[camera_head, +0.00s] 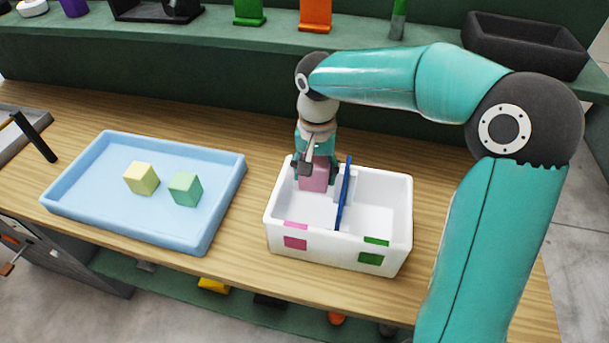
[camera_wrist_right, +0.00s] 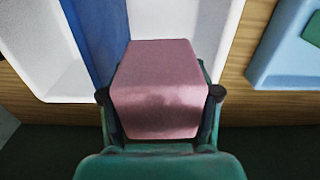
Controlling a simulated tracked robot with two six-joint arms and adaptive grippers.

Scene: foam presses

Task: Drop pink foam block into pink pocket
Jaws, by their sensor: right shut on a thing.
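My right gripper (camera_head: 316,170) is shut on the pink foam block (camera_head: 314,178). It holds the block over the back part of the left pocket of the white box (camera_head: 407,220). The block fills the middle of the right wrist view (camera_wrist_right: 160,90), with a finger on each side. The pink pocket (camera_head: 312,213) is the left compartment, marked by pink patches (camera_head: 295,243) on the front wall. A blue divider (camera_head: 344,195) separates it from the right compartment, which has green patches. I cannot tell whether the block touches the pocket floor. My left gripper is not in view.
A light blue tray (camera_head: 100,205) on the left holds a yellow block (camera_head: 141,178) and a green block (camera_head: 186,189). The wooden bench (camera_head: 240,222) is bare between tray and box. A dark bin (camera_head: 525,45) and several coloured items stand on the back shelf.

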